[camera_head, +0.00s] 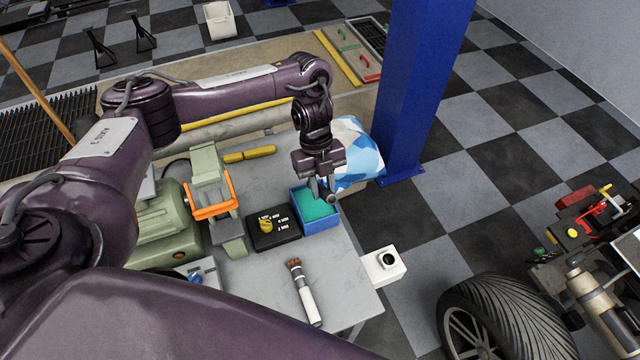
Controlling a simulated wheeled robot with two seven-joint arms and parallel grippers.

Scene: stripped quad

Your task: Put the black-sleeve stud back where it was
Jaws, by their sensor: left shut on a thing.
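My left gripper (322,190) points down over the blue bin (322,226) with a teal inside (314,206), at the right back of the grey bench. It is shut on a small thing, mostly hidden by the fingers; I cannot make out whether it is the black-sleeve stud. I cannot tell whether the fingers touch the bin's contents. A black block (262,239) with a yellow knob and white marks stands just left of the bin. A white box (387,267) with a black round opening is at the bench's right edge. My right gripper is not in view.
A green machine (165,225) with an orange part (212,205) stands at the left. A blue post (415,90) and a blue-and-white bag (357,155) are behind the bin. A tyre (510,320) stands at right.

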